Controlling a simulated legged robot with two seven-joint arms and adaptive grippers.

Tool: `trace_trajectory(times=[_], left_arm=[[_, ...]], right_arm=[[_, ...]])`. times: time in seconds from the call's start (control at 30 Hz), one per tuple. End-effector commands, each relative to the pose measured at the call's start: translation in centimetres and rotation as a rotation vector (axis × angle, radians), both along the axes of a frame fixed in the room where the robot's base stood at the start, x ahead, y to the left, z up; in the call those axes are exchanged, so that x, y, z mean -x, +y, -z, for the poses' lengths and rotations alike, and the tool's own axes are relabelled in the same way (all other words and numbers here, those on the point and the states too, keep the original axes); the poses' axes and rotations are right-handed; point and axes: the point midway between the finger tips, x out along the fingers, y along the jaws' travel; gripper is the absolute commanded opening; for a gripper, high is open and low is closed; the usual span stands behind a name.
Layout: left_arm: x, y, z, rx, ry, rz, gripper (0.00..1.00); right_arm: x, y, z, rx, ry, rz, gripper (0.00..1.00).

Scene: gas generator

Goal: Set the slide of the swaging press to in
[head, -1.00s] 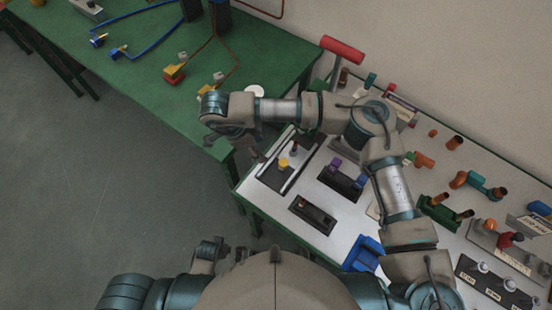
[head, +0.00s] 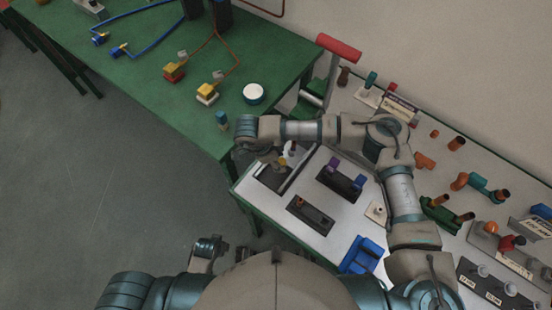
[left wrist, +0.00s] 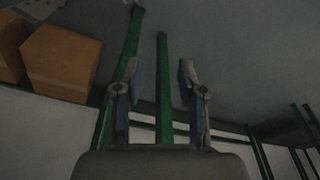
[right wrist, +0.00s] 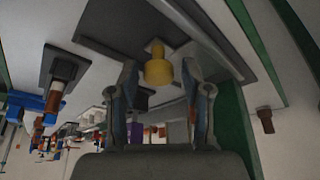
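A yellow knob (head: 283,161) stands on a dark plate (head: 268,177) at the near-left end of the white bench; I cannot tell for sure that it is the press slide. In the right wrist view the yellow knob (right wrist: 158,68) shows between and just beyond the fingertips of my right gripper (right wrist: 158,78). That gripper is open, with a gap on both sides of the knob. In the head view my right gripper (head: 268,157) is over the plate and partly hides it. My left gripper (left wrist: 157,75) is open and empty, away from the bench.
A green press-like device (head: 312,95) with a red handle (head: 339,48) stands at the back. Dark fixtures with purple and blue pegs (head: 340,180) and a slotted block (head: 311,214) stand nearby. A green table (head: 150,95) adjoins at left.

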Motion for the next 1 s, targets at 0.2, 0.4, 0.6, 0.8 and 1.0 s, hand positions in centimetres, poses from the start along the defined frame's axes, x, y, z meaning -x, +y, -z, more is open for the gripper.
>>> trace_trajectory(times=[0.2,0.4,0.6,0.8,1.0], left_arm=[[0.4,-1.3,0.1,0.022,0.008,0.001,0.4],[0.3,-1.4,0.4,0.023,0.011,-0.001,0.4],[-0.4,-0.6,-2.7,0.014,-0.01,-0.004,0.4],[-0.3,-0.7,-3.6,0.015,-0.01,-0.004,0.4],[-0.3,-0.5,-3.5,0.018,-0.009,-0.004,0.4]], right_arm=[[0.0,0.5,0.0,0.009,0.002,0.0,0.0],[-0.2,0.7,0.2,0.018,0.002,0.002,0.0],[-2.7,-0.8,0.3,0.005,-0.004,0.002,0.0],[-3.3,-1.1,0.0,0.001,-0.006,0.0,0.0],[-3.3,-0.8,-0.1,0.005,-0.008,0.0,0.4]])
